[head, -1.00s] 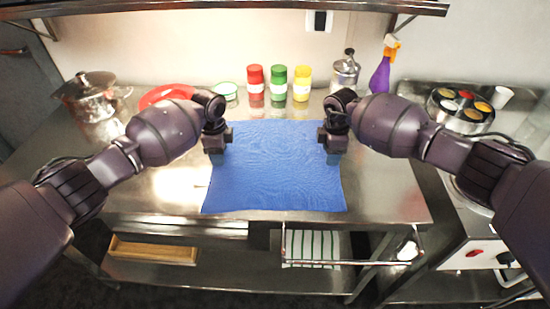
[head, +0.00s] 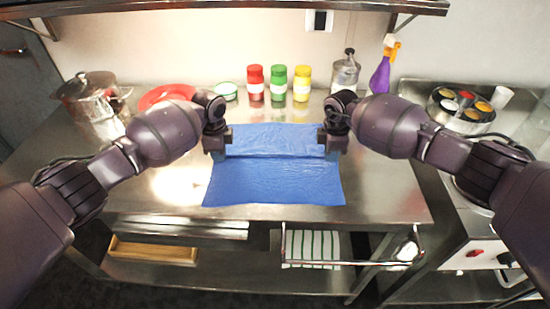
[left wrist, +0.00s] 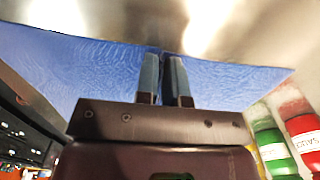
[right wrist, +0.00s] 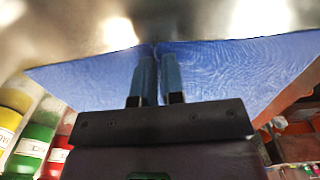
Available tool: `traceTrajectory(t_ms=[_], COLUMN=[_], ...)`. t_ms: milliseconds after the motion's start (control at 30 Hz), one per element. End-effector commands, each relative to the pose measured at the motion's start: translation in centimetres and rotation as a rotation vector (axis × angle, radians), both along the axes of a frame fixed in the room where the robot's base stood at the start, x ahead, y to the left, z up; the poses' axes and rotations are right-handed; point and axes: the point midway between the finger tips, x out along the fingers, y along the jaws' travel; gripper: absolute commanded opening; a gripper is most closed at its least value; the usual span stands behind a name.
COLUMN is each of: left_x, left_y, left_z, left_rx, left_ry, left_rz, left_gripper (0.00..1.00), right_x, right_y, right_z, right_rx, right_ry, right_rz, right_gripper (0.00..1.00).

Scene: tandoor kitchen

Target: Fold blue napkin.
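The blue napkin (head: 275,182) lies on the steel counter, with a straight crosswise ridge running between my two grippers. Its near part lies flat toward the counter's front edge; a band of it lies beyond the ridge. My left gripper (head: 218,154) is at the napkin's left edge, and my right gripper (head: 332,154) is at its right edge. In the left wrist view the fingers (left wrist: 165,72) are close together and pinch the napkin edge (left wrist: 95,60). In the right wrist view the fingers (right wrist: 157,72) also pinch the edge (right wrist: 225,75). The fingertips are partly hidden by cloth.
Red (head: 256,82), green (head: 279,83) and yellow (head: 302,83) bottles stand behind the napkin. A pot (head: 92,98) and red plate (head: 165,95) are at the left. A metal canister (head: 345,76) and purple spray bottle (head: 380,74) are back right. The counter front (head: 380,200) is clear.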

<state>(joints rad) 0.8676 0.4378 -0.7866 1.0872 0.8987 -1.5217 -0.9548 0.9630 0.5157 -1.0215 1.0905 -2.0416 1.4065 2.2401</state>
Motion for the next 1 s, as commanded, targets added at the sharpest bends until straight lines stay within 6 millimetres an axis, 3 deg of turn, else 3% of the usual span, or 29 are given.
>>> traceTrajectory(t_ms=[100,667,1000], left_x=[0.0,-0.1,0.0], left_y=[0.0,0.1,0.1], left_z=[-0.1,0.0,1.8], left_rx=[0.001,0.002,0.001], left_ry=[0.001,0.002,-0.004], left_rz=[0.000,0.001,0.001], left_gripper=[0.00,0.00,0.00], right_x=[0.0,0.0,0.1], right_y=[0.0,-0.1,0.0], right_z=[-0.1,0.1,1.9], right_rx=[-0.001,-0.001,-0.001], right_ry=[0.001,0.001,-0.004], right_rz=[0.000,-0.001,0.000], right_gripper=[0.00,0.00,0.00])
